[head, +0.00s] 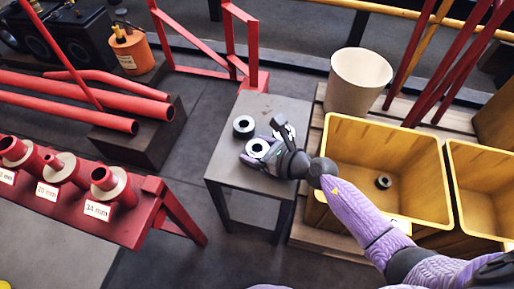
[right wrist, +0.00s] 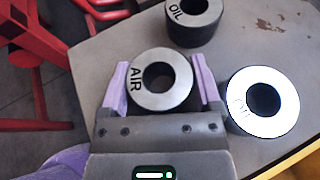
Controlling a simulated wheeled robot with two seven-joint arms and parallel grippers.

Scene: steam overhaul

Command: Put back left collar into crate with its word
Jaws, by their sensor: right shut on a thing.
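A thick dark collar with a pale ring face marked AIR (right wrist: 162,101) sits between the two purple fingers of my right gripper (right wrist: 162,88), which is shut on it. In the head view this collar (head: 258,141) is over the small grey table (head: 232,168); I cannot tell whether it touches the top. A collar marked OIL (right wrist: 196,35) stands just beyond. A third collar (right wrist: 285,107) stands right of the gripper, its word washed out by glare. A yellow crate (head: 340,125) stands right of the table with a dark ring (head: 384,182) inside. My left gripper is not in view.
A second yellow crate (head: 462,160) adjoins the first. A cream bucket (head: 358,82) stands behind them. A red rack (head: 125,228) with flanged pipes and size labels is at the left. Red pipes (head: 70,110) lie behind it. Floor between rack and table is clear.

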